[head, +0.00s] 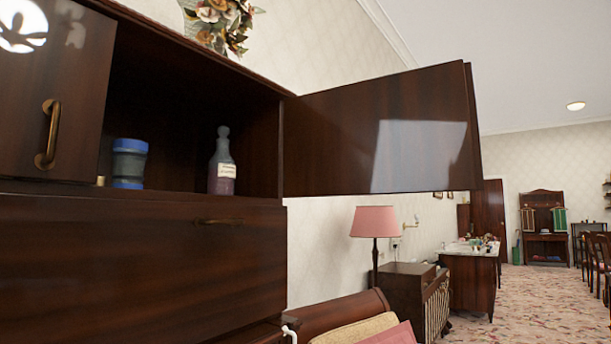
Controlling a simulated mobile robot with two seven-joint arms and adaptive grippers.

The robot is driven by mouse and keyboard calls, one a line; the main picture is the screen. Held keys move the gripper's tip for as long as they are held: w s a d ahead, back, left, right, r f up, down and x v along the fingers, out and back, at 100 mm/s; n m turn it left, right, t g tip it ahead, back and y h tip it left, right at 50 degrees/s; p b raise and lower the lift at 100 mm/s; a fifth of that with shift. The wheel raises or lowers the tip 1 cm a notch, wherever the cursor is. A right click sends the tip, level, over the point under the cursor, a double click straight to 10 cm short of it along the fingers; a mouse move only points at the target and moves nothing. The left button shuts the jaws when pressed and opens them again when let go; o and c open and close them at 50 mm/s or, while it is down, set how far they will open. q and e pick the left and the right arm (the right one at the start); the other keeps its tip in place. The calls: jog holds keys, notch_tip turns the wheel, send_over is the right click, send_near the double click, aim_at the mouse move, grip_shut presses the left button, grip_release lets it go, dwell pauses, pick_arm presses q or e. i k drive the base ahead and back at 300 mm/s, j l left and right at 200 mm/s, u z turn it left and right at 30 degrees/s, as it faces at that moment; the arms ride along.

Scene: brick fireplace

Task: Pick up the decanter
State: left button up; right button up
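The decanter (222,168) stands upright inside an open compartment of a dark wooden cabinet (140,240), near the compartment's right wall. It is a glass bottle with a rounded stopper, a pale label and dark purple contents. Neither of my grippers shows in the head view, and nothing touches the decanter.
A blue and grey cylindrical container (129,163) stands left of the decanter. The open cabinet door (385,130) sticks out to the right of the compartment. A closed door with a brass handle (47,134) is at left. A pink lamp (374,222) stands beyond.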

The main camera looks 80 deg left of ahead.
aim_at(221, 165)
jog(key=u, duration=3.05)
jog(key=i+l, duration=0.1)
jog(key=l, duration=0.5)
jog(key=z, duration=0.05)
